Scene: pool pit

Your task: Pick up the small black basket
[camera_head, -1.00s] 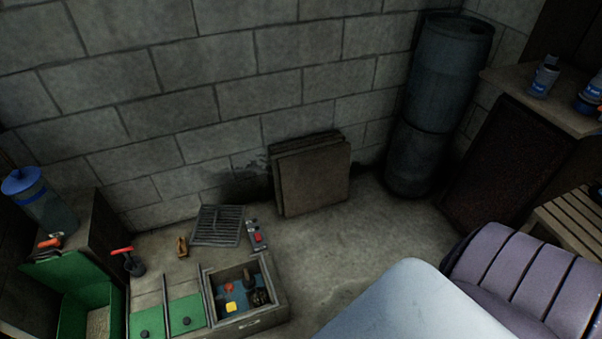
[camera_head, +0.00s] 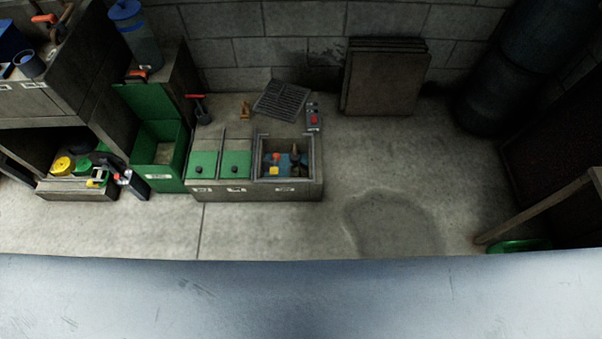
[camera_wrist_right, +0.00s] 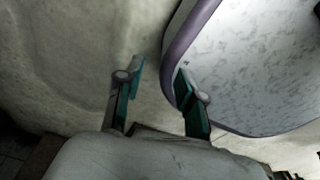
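I cannot pick out a small black basket for certain. A small dark round object with a red handle (camera_head: 199,108) stands behind the green-lidded boxes in the head view. A dark open cup (camera_head: 30,66) stands on the upper shelf at far left. An open grey box (camera_head: 317,170) holds small blue, yellow, red and dark parts. My right gripper (camera_wrist_right: 164,78) is open and empty in the right wrist view, its two fingers apart over pale floor. My left gripper is in no view.
A green bin (camera_head: 160,180) with its lid up stands left of two green lids (camera_head: 218,165). A metal grate (camera_head: 283,99) and brown panels (camera_head: 384,77) are by the wall. A purple-edged pale panel (camera_wrist_right: 245,60) is beside my right gripper.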

